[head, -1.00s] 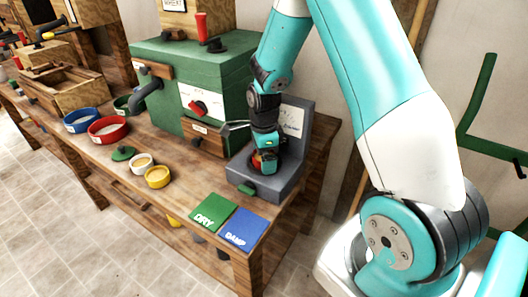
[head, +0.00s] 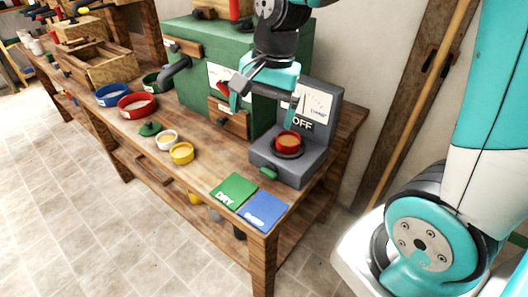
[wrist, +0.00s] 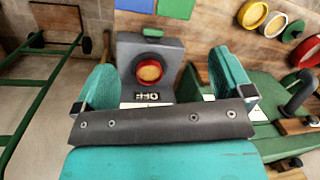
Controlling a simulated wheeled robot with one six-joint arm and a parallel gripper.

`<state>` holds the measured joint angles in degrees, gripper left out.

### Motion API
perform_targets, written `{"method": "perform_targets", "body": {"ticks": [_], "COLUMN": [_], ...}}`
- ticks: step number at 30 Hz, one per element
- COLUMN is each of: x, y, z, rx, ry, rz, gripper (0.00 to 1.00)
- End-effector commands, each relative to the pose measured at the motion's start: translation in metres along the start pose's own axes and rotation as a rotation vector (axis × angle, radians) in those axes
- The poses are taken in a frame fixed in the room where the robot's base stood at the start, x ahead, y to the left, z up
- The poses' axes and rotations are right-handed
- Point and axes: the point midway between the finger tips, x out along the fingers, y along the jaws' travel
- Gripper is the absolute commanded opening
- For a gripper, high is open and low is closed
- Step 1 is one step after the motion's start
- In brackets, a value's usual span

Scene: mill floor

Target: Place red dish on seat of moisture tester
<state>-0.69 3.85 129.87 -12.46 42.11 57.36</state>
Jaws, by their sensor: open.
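The red dish (head: 288,139), with tan contents, sits upright on the round seat of the grey moisture tester (head: 270,158) at the right end of the bench. In the wrist view the red dish (wrist: 149,70) lies beyond my fingertips, and the tester (wrist: 168,48) shows a sign reading OFF. My gripper (head: 264,108) is above and apart from the dish, its fingers spread wide and empty. In the wrist view my gripper's two fingers (wrist: 163,80) stand well apart. The dish hides most of the seat.
A green DRY card (head: 233,189) and a blue DAMP card (head: 264,211) lie at the bench's front right. White (head: 166,140) and yellow (head: 181,153) dishes stand left of the tester. A large red bowl (head: 136,106) and blue bowl (head: 111,95) are farther left. A green machine (head: 190,88) stands behind.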

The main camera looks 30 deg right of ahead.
Motion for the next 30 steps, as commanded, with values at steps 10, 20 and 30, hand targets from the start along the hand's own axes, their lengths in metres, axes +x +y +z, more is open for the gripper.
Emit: {"method": "perform_targets", "body": {"ticks": [10,20,30], "x": [-0.024,-0.025,-0.025], "y": [0.034,0.041,0.041], "z": [0.159,0.174,0.174], "rx": [-1.285,-1.444,-1.440], "ry": [-0.084,-0.088,-0.087], "rz": [-0.185,-0.214,-0.213], "gripper": [0.98,0.98,0.98]}}
